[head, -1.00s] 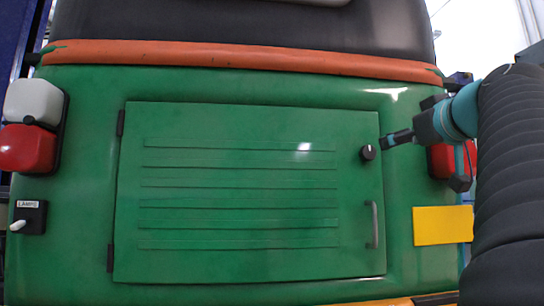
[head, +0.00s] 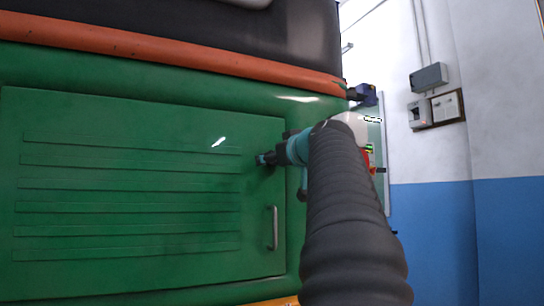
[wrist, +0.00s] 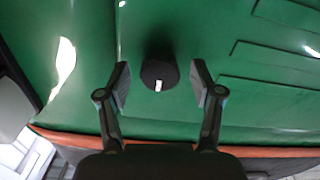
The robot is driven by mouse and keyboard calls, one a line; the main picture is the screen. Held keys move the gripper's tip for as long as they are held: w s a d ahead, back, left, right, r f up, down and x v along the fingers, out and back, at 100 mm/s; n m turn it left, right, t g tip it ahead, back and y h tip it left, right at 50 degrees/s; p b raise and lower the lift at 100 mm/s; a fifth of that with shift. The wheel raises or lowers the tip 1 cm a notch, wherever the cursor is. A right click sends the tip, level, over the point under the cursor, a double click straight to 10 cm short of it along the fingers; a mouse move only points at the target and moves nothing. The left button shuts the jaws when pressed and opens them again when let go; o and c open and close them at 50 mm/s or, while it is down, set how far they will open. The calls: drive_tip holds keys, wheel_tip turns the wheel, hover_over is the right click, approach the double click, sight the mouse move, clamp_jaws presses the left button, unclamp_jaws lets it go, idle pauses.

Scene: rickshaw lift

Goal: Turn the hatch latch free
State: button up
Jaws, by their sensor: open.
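The hatch latch (wrist: 158,74) is a round black knob with a white mark, on the green hatch door (head: 130,240). In the wrist view it sits between the two open fingers of my gripper (wrist: 160,86), with a gap on each side. I cannot tell how deep the fingers reach around it. In the head view my gripper (head: 264,159) is at the upper right of the door and hides the latch. The door lies flat in its frame. Its grey handle (head: 273,228) stands below my gripper.
An orange bar (head: 170,62) runs above the door. To the right is a white and blue wall (head: 430,230) with a grey box (head: 428,77). My own arm covers the body panel right of the door.

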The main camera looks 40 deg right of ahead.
drive_tip(key=shift+w, duration=0.1)
drive_tip(key=c, duration=1.1)
drive_tip(key=shift+c, duration=0.2)
drive_tip(key=shift+m, duration=0.4)
drive_tip(key=shift+m+p, duration=2.9)
drive_tip(key=shift+m, duration=5.7)
drive_tip(key=o, duration=1.1)
